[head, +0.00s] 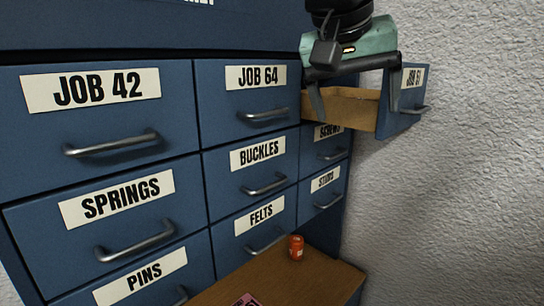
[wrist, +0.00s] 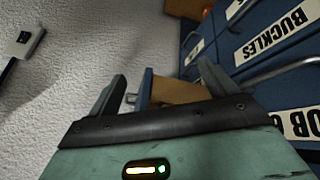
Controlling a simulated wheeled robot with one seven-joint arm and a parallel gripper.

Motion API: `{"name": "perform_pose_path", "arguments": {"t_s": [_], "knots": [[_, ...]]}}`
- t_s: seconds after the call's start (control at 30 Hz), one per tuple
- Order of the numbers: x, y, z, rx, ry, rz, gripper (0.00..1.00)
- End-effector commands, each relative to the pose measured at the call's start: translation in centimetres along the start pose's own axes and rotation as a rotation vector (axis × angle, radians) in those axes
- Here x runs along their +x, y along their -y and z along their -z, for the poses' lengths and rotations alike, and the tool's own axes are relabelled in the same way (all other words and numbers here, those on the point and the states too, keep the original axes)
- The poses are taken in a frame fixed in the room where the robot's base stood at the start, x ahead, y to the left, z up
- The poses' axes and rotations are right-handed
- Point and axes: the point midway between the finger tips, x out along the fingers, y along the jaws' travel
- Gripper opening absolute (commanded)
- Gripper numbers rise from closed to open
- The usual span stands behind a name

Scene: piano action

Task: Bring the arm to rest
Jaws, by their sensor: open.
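My gripper (head: 350,98) is at the upper right of the head view, in front of the blue drawer cabinet (head: 197,100). Its two fingers are apart, with nothing seen between them. In the wrist view my gripper (wrist: 160,88) has its fingers spread, with the open drawer beyond them. The pulled-out drawer (head: 399,98) is labelled JOB 61, though the label is small. Its tan inner side (head: 345,106) shows behind and between the fingers. Whether a finger touches the drawer, I cannot tell. My gripper hides part of the drawer and the cabinet's upper right.
Shut drawers include JOB 42 (head: 108,108), JOB 64 (head: 246,100) and BUCKLES (head: 250,165), with protruding handles. An orange jar (head: 296,247) stands on a wooden surface (head: 325,277) below, near a pink card (head: 247,300). A white textured wall (head: 460,170) is at the right.

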Motion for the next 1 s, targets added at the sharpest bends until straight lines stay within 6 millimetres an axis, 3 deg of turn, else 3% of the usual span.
{"name": "perform_pose_path", "arguments": {"t_s": [0.03, 0.17, 0.3, 0.5, 0.6, 0.7, 0.8, 1.0], "knots": [[2.4, 0.5, -2.0, -0.061, 0.033, 0.017, 0.85], [7.9, 2.0, -8.0, -0.264, 0.129, 0.098, 0.85], [14.0, 3.0, -16.4, -0.492, 0.234, 0.220, 0.85], [21.6, 2.4, -27.9, -0.738, 0.326, 0.382, 0.85], [24.2, 1.5, -32.1, -0.813, 0.343, 0.436, 0.85], [25.8, 0.7, -34.8, -0.861, 0.348, 0.467, 0.85], [26.6, 0.2, -36.0, -0.885, 0.347, 0.482, 0.85], [26.6, 0.1, -36.3, -0.894, 0.346, 0.488, 0.85]]}}
